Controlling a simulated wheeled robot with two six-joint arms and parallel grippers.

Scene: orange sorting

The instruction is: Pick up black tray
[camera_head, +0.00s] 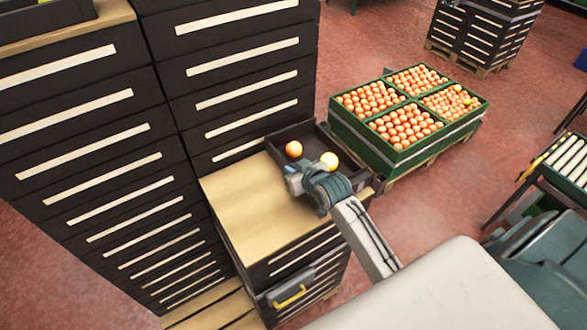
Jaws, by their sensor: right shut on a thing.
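The black tray (312,135) lies at the far end of a lower stack with a light wooden top (245,205). An orange fruit (293,149) and a yellow fruit (329,160) show at it. My right gripper (293,178) is at the tray's near side, shut on the tray's near edge as far as I can see; its fingertips are small and partly hidden by the wrist. My left gripper is not in view.
Tall stacks of black trays (240,70) stand directly left of and behind the lower stack. A green crate (375,150) of oranges stands close to the right. A roller conveyor (566,160) is at the far right. Red floor is open beyond the crate.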

